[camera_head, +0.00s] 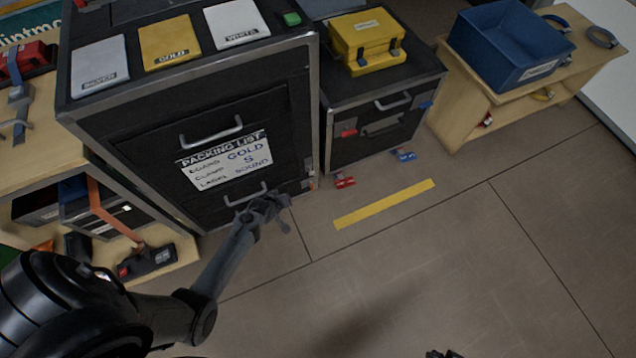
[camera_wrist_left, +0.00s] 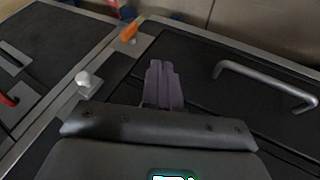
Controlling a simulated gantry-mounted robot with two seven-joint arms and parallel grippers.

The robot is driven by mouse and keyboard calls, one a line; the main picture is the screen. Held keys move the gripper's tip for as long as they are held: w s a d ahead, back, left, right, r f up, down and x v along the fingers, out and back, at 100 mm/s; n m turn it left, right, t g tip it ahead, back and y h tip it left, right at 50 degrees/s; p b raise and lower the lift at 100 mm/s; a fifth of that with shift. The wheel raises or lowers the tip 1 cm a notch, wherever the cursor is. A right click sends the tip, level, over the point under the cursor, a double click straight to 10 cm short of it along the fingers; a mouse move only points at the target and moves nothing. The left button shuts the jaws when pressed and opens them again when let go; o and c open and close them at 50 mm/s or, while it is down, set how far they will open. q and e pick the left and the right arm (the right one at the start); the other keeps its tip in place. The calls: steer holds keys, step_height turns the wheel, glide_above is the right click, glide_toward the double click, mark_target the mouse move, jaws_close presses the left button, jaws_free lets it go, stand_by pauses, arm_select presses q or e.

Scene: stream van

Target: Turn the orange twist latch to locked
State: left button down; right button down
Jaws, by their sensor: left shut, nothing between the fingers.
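The orange twist latch (camera_wrist_left: 130,32) shows in the left wrist view as a small slanted orange bar on the metal edge of the black case. In the head view the latch (camera_head: 311,181) is a tiny orange spot at the case's lower right edge; its lock state is too small to read. My left gripper (camera_head: 280,212) is in front of the case's lower drawer, left of and below the latch. In the left wrist view its fingers (camera_wrist_left: 163,72) are shut together and empty, with the latch up and left of the tips, apart from them. A dark fragment at the head view's bottom edge may be my right gripper (camera_head: 441,354).
The black case (camera_head: 100,160) has two drawer handles and a packing list (camera_head: 226,162). A pale knob (camera_wrist_left: 86,80) stands near the latch. A second case (camera_head: 345,148) with a yellow box (camera_head: 366,35) stands to the right. The floor in front is mostly free.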

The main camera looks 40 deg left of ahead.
arm_select(q)
steer(key=b, duration=1.1)
glide_toward(310, 186)
steer(key=shift+d+x, duration=0.25)
steer(key=shift+x, duration=2.2)
steer(key=shift+s+a+f, duration=0.2)
